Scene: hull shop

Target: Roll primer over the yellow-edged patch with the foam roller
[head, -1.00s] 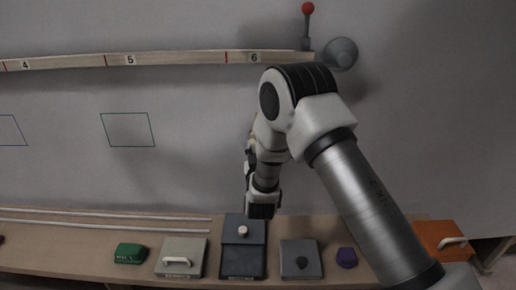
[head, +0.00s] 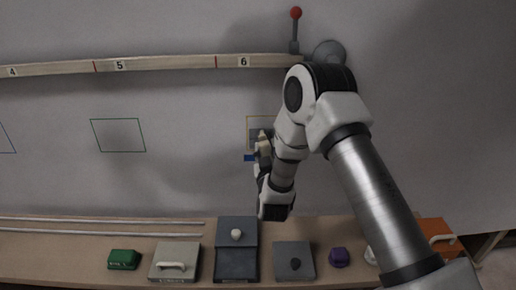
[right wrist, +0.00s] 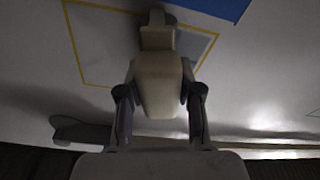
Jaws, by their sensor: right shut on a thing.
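The yellow-edged patch (head: 249,121) is on the grey wall below the "6" mark, partly hidden by my right arm. Its yellow outline also shows in the right wrist view (right wrist: 73,40). A darker grey area lies inside the outline; I cannot tell whether it is primer or shadow. My right gripper (right wrist: 160,92) is shut on the cream body of the foam roller (right wrist: 158,80). The roller's far end lies over the patch in the wrist view; contact with the wall is not clear. In the head view my right gripper (head: 263,158) is beside the patch. My left gripper is out of view.
A blue piece (head: 250,158) is at the patch's lower edge. A numbered strip (head: 160,65) runs above, with a red-knobbed lever (head: 295,32). The shelf below holds a green block (head: 123,259), a dark box (head: 237,262), a purple block (head: 339,257) and others. A green-edged outline (head: 118,120) is left.

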